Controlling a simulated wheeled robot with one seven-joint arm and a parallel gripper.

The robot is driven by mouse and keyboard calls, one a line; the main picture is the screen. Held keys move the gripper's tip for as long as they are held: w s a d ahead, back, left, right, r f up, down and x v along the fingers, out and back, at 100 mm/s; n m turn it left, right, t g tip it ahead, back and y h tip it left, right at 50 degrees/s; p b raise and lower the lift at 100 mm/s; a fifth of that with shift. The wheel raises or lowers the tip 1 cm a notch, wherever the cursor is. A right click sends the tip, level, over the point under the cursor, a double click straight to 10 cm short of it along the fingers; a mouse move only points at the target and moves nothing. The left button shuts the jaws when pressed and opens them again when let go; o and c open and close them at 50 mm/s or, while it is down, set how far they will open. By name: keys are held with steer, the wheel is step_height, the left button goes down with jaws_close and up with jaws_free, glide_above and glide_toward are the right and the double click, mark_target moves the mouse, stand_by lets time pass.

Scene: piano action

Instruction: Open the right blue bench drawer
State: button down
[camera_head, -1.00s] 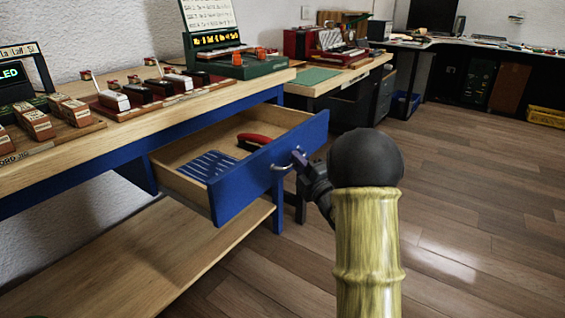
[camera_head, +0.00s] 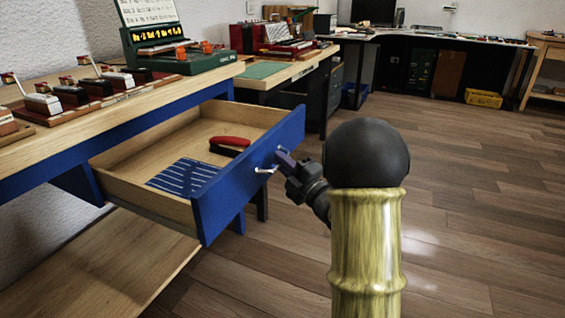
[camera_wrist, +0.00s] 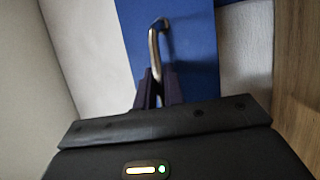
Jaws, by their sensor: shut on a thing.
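The blue-fronted bench drawer (camera_head: 250,180) is pulled well out of the wooden workbench (camera_head: 130,108). Its light wood inside is open to view. A metal bar handle (camera_head: 266,169) sits on its front, and it also shows in the wrist view (camera_wrist: 154,50). My gripper (camera_head: 284,160) is at the handle, and in the wrist view its dark fingers (camera_wrist: 158,88) are shut on the handle's near end. My arm stands in front of the drawer, to its right.
In the drawer lie a red-handled tool (camera_head: 230,143) and a blue striped item (camera_head: 184,178). A lower wooden shelf (camera_head: 100,255) is under the bench. Wood floor (camera_head: 460,200) is clear to the right. A green machine (camera_head: 165,60) stands on the bench.

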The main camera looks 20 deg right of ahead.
steer(key=c, duration=1.5)
jaws_free()
steer(key=shift+d, duration=0.2)
steer(key=shift+c, duration=0.2)
steer(key=shift+a, duration=0.1)
steer(key=p+v, duration=0.3)
steer(key=v, duration=1.4)
steer(key=shift+s+f, duration=0.1)
steer(key=shift+f, duration=0.05)
